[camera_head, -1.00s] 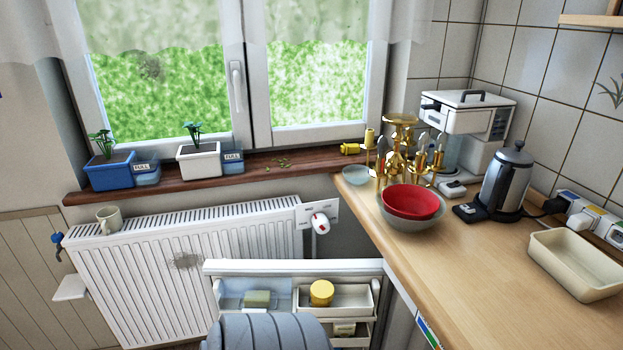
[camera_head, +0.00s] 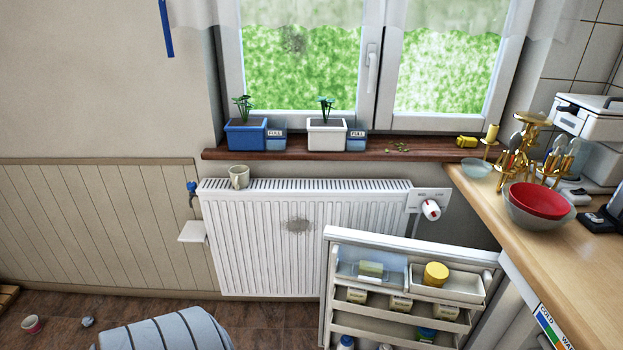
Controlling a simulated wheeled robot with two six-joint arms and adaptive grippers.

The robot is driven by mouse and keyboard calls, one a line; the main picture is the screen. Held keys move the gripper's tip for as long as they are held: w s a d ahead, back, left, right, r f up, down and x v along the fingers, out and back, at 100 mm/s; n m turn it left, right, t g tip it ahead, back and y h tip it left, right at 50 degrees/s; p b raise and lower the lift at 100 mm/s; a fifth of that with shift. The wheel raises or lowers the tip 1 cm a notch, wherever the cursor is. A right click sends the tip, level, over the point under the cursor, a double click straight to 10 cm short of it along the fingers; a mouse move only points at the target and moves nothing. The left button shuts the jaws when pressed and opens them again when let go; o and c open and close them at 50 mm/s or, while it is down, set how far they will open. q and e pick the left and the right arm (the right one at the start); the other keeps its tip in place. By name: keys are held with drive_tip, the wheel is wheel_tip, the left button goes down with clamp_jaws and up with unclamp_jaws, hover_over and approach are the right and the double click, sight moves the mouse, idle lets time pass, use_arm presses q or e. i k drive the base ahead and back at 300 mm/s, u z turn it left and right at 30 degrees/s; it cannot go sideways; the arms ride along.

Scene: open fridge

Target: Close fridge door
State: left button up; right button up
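The white fridge door (camera_head: 412,246) stands open at the lower middle-right, below the right end of the windowsill. Its inner side faces me, with shelves and bins on it. A yellow-lidded jar (camera_head: 436,273) and a greenish block (camera_head: 371,268) sit in the top bins. Several small labelled packs and bottles show in the bins below. The door's lower part is cut off by the frame's bottom edge. The fridge's interior is not visible. Neither my left nor my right gripper is in view.
A wooden counter (camera_head: 511,238) with a red bowl (camera_head: 540,200) is right of the door. A white radiator (camera_head: 265,245) stands behind it. Brown floor (camera_head: 265,325) is open to the door's left, with a small pot (camera_head: 32,324) farther left.

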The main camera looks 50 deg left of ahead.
sight(372, 325)
drive_tip(key=u, duration=0.65)
drive_tip(key=i, duration=1.1)
drive_tip(key=u, duration=0.65)
drive_tip(key=i, duration=0.4)
